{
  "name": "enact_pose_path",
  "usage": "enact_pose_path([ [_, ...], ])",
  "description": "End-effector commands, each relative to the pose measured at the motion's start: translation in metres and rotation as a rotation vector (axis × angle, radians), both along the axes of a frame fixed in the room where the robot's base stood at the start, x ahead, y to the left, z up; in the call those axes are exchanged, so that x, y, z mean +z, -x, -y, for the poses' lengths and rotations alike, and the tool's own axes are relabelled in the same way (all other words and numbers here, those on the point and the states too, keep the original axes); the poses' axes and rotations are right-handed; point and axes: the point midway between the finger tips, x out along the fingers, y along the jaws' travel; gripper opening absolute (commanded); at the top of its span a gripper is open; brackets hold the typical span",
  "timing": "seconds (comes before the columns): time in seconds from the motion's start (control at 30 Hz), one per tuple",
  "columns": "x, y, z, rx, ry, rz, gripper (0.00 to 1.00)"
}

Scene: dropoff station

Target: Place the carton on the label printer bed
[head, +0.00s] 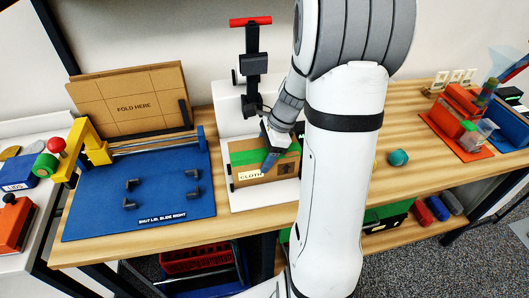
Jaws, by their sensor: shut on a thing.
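The cardboard carton (247,165) has green tape across its top and a label reading CLOTH. It is over the white label printer bed (258,198), within the bed's outline. I cannot tell whether its underside touches the bed. My gripper (269,157) is shut on the carton, with a blue finger against its near face. The other finger is hidden, and my arm covers the area to the right of the carton. The printer's black upright (255,66) with a red bar on top stands behind the carton.
To the left is a blue mat (150,205) with black corner blocks and a yellow clamp (92,150). A FOLD HERE cardboard panel (132,105) stands behind it. A teal object (398,158) and an orange station (458,128) are to the right on the wooden table (410,190).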

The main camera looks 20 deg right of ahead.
Motion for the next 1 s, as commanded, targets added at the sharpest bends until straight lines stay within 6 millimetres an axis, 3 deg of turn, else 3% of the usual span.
enact_pose_path([
  [0.13,-0.003,0.000,0.000,0.001,0.000,0.000,0.41],
  [0.17,-0.004,0.000,0.000,0.001,0.000,-0.001,0.68],
  [0.4,-0.003,0.000,-0.001,0.001,0.000,-0.001,0.88],
  [0.77,0.005,0.000,0.001,0.002,0.000,0.001,0.89],
  [1.0,0.046,0.002,0.018,0.000,0.001,0.005,0.89],
])
